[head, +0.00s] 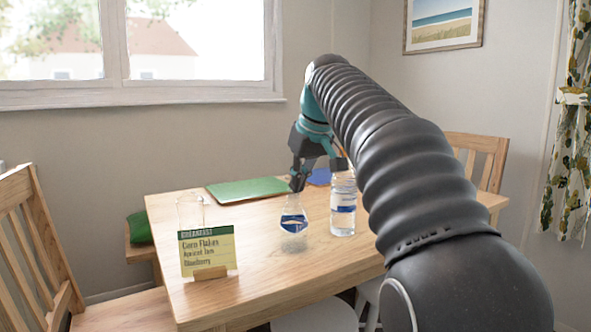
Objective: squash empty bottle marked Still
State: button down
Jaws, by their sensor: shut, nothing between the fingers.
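Two clear bottles with blue labels stand on the wooden table; the lettering is too small to read, so I cannot tell which is marked Still. The left bottle (294,224) is short, with a wide base and a narrowed top, and its label looks slanted. The right bottle (343,220) is taller and straight-sided, close beside it. My gripper (298,185) points down just above the left bottle's top, with its fingers shut and empty. I cannot tell whether the fingertips touch that bottle.
The table (270,272) has a breakfast card (208,250) in a wooden stand at front left, with a clear glass (190,211) behind it. A green mat (248,190) and a blue item (319,177) lie at the back. Chairs (28,235) flank the table.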

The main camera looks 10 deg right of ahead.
jog(key=shift+f, duration=0.95)
jog(key=shift+r, duration=0.3)
jog(key=s, duration=0.1)
jog(key=s+d+r, duration=0.1)
jog(key=shift+s, duration=0.35)
jog(key=shift+r, duration=0.1)
jog(key=v, duration=1.2)
jog(key=shift+w+d, duration=0.1)
